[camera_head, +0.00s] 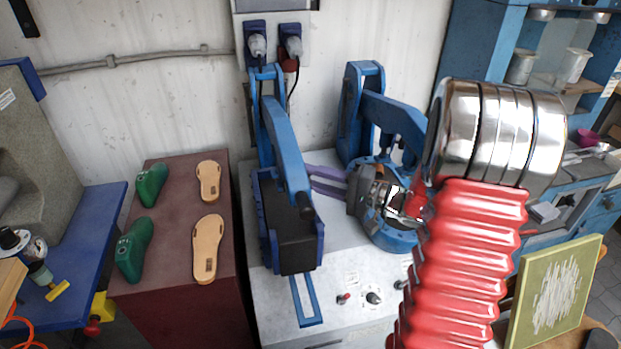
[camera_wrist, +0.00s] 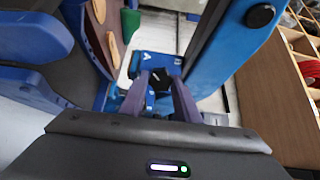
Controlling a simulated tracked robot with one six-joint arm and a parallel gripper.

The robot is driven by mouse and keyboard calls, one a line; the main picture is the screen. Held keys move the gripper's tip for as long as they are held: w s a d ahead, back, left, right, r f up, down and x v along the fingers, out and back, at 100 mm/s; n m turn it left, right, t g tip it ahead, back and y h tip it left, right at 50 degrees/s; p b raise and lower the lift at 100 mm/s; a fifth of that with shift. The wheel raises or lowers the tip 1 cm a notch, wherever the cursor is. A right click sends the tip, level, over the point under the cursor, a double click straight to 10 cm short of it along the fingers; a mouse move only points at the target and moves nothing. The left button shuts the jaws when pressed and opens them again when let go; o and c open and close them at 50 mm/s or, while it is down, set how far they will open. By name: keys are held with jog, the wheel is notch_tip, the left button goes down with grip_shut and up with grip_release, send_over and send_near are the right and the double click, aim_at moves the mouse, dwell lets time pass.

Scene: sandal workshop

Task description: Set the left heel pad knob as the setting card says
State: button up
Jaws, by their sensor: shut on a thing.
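The left press (camera_head: 290,225), a blue arm over a dark block, stands on the white bench. My gripper (camera_head: 312,178) reaches in from the right, its purple fingertips at the side of this press. In the wrist view my gripper (camera_wrist: 158,80) has its fingers closed around a small dark knob (camera_wrist: 160,84), in front of a blue part with a white mark (camera_wrist: 148,57). The knob is mostly hidden by the fingers, and its setting cannot be read. A small white card (camera_head: 351,278) lies on the bench front; its print is too small to read.
A second blue press (camera_head: 364,110) stands at the back right, close to my arm. Small knobs (camera_head: 373,298) sit on the bench front. A maroon cabinet (camera_head: 170,265) at left carries green lasts (camera_head: 133,250) and tan soles (camera_head: 207,248). A green board (camera_head: 556,292) stands at right.

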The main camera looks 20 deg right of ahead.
jog(key=o, duration=0.6)
jog(key=shift+s+f, duration=0.1)
jog(key=shift+f, duration=0.15)
jog(key=o, duration=0.4)
jog(key=shift+r, duration=0.15)
jog(key=shift+o, duration=0.2)
jog(key=shift+d, duration=0.1)
jog(key=v, duration=1.3)
jog(key=shift+s+d, duration=0.15)
jog(key=shift+s, duration=0.1)
